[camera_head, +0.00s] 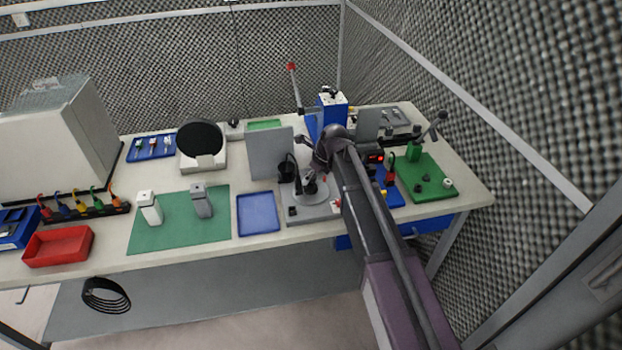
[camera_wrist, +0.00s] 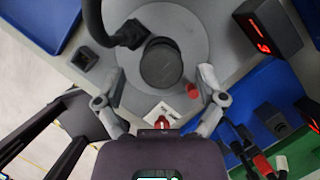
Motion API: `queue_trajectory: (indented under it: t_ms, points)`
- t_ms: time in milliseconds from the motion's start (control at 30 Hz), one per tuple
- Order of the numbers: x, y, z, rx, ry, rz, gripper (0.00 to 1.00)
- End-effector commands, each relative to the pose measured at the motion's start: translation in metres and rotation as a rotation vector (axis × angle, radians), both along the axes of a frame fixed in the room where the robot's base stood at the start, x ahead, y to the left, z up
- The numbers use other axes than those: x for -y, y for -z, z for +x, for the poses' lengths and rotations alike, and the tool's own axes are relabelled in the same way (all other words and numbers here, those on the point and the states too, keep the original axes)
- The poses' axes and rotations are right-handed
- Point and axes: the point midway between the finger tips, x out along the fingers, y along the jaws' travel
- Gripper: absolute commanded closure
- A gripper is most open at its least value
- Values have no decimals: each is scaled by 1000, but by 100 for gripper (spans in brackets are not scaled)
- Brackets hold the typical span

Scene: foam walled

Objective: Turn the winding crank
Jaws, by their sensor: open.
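Two crank-like parts show in the head view, and I cannot tell for sure which is the winding crank. One is a grey lever with a red knob (camera_head: 291,67) beside the blue unit (camera_head: 331,112) at the back. My gripper (camera_wrist: 162,76) is open and empty above a round grey disc (camera_wrist: 197,38) bearing a black cylinder (camera_wrist: 161,63). The cylinder appears between the fingers; contact is unclear. In the head view my arm partly hides this area.
A grey upright panel (camera_head: 268,153) stands left of the disc. A red-digit display (camera_wrist: 266,31) is close on the right. A blue tray (camera_head: 258,213), green mat (camera_head: 160,236) and red tray (camera_head: 58,246) lie leftward. Foam walls stand behind and right.

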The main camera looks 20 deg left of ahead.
Motion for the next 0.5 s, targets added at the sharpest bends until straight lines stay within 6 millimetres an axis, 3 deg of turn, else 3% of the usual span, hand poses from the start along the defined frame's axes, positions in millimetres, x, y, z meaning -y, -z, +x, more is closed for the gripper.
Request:
queue_trajectory:
  t_ms: [367,500]
  points:
    - [-1,2,0,0,0,0,11]
    - [-1,2,0,0,0,0,46]
